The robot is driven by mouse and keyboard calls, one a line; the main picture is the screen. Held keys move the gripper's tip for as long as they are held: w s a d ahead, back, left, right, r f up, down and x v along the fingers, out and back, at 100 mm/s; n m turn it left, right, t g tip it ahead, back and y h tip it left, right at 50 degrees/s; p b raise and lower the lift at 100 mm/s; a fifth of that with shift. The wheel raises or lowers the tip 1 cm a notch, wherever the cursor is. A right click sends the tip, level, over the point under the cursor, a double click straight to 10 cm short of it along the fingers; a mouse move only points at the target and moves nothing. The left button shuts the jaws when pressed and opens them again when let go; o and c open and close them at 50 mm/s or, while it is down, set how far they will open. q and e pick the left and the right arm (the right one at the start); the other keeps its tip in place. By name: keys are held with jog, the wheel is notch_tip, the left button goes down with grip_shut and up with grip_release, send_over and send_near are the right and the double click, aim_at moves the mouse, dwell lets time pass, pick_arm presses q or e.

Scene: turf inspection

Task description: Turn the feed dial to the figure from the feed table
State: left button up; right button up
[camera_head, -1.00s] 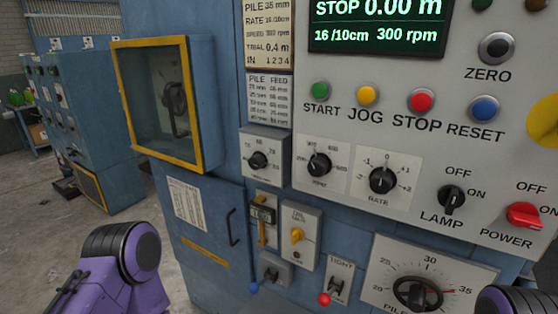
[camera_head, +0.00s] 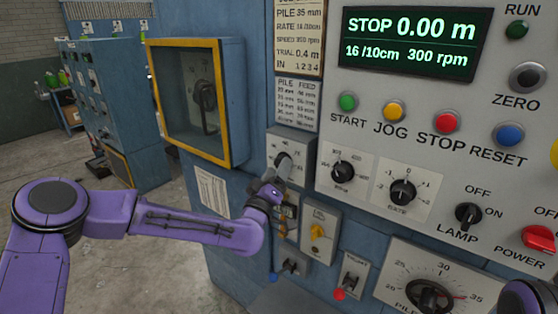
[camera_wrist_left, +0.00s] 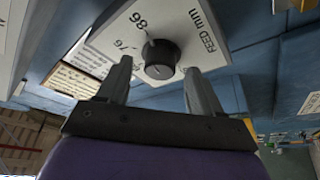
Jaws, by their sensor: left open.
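The feed dial is a black round knob (camera_wrist_left: 160,57) on a pale plate marked "FEED mm", with 76 and 86 readable in the left wrist view. In the head view its plate (camera_head: 293,142) is partly hidden by my gripper. My left gripper (camera_wrist_left: 159,68) is open, its fingers at either side of the knob as seen from the wrist; I see a gap on both sides. It also shows in the head view (camera_head: 283,165). The feed table (camera_head: 297,103) is the small PILE/FEED plate above the dial; its rows are too small to read surely. My right gripper is out of view.
The card above (camera_head: 299,40) reads PILE 35 mm. The display (camera_head: 415,42) reads STOP, 0.00 m. The rpm dial (camera_head: 343,172) and rate dial (camera_head: 403,192) sit right of the feed dial. A yellow-framed box (camera_head: 237,105) stands out on the left.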

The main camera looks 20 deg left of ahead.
pick_arm(q)
jog(key=shift+x, duration=0.8)
jog(key=c, duration=1.1)
